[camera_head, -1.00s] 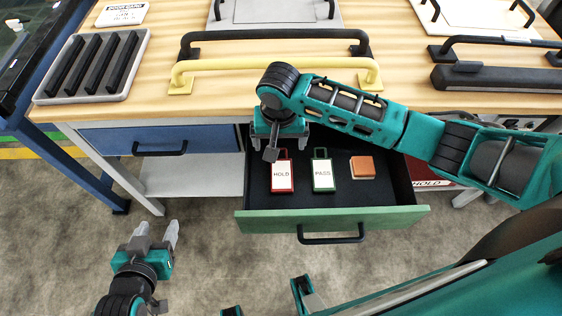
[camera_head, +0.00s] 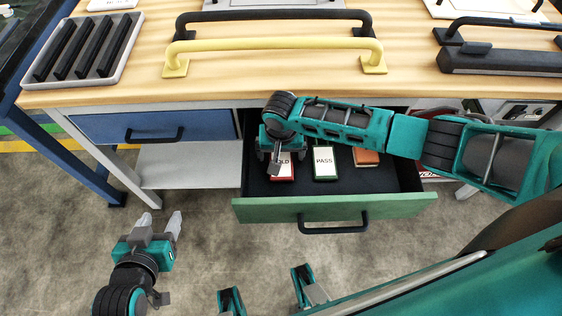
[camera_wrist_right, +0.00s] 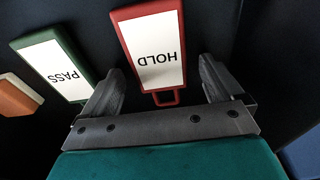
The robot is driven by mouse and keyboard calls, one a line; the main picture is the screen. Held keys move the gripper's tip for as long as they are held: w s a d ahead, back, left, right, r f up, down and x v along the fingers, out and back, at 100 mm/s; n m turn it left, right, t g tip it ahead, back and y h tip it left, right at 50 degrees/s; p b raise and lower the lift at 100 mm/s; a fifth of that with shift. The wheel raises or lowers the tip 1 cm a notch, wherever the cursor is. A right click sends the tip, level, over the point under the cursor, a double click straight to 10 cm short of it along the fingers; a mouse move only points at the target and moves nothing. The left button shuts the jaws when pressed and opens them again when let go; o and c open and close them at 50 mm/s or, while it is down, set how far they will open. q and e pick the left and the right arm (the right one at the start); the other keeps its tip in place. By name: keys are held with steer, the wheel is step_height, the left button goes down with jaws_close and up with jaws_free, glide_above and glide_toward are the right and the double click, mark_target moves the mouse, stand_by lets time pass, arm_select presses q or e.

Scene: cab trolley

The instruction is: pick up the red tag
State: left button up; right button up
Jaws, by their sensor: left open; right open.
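The red tag (camera_head: 284,172), with a white label reading HOLD, lies flat in the open green-fronted drawer (camera_head: 330,208). In the right wrist view the red tag (camera_wrist_right: 152,50) shows its loop handle between the fingers of my right gripper (camera_wrist_right: 160,88). That gripper is open, and its fingers stand on both sides of the handle without visible contact. In the head view my right gripper (camera_head: 272,155) is over the drawer and covers part of the tag. My left gripper (camera_head: 160,226) is open and empty above the floor, left of the drawer.
A green PASS tag (camera_head: 324,162) lies right of the red tag, with an orange block (camera_head: 366,157) further right. The drawer walls surround them. Above is the wooden bench top (camera_head: 230,88) with a yellow handle (camera_head: 275,46). A closed blue drawer (camera_head: 130,124) is to the left.

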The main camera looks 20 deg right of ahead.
steer(key=c, duration=1.1)
steer(key=shift+r, duration=0.1)
steer(key=shift+c, duration=0.2)
